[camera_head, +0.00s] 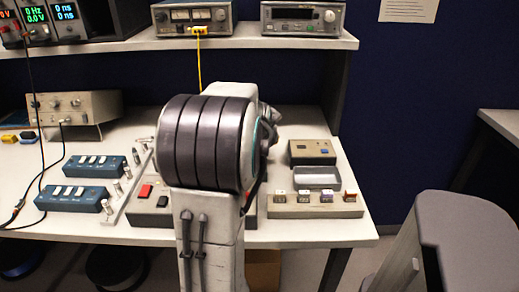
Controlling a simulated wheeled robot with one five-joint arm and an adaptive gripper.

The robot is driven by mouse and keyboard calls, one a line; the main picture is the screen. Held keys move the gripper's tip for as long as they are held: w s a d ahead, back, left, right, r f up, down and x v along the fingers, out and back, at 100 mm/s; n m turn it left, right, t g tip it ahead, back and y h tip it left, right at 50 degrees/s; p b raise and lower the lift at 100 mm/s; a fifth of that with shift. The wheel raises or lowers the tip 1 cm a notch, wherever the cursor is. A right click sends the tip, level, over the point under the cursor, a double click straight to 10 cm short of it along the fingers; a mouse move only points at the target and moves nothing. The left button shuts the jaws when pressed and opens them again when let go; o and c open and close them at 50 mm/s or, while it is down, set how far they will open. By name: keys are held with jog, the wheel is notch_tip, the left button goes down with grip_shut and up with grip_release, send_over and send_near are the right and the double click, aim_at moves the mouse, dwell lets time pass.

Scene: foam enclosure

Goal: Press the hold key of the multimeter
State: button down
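Other instruments with lit displays (51,20) stand at the shelf's left end. I cannot tell for sure which of these is the multimeter, and no hold key can be made out at this size. My own arm fills the middle of the view. Part of my gripper (268,125) shows as dark pieces at the right side of the arm, above the bench. Its fingertips are mostly hidden, so its opening does not show.
The white bench (310,235) holds blue switch boxes (95,166), a beige instrument (75,106), a box with a red button (146,191) and a grey keyed panel (315,205). A yellow cable (199,65) hangs from the shelf. A grey chair (470,235) stands at the right.

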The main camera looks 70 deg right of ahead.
jog(key=shift+a+f, duration=0.1)
jog(key=shift+f, duration=0.3)
jog(key=shift+r+p, duration=0.4)
jog(key=shift+r, duration=0.65)
jog(key=shift+r+p, duration=1.8)
jog(key=shift+r, duration=0.6)
jog(key=shift+w, duration=0.1)
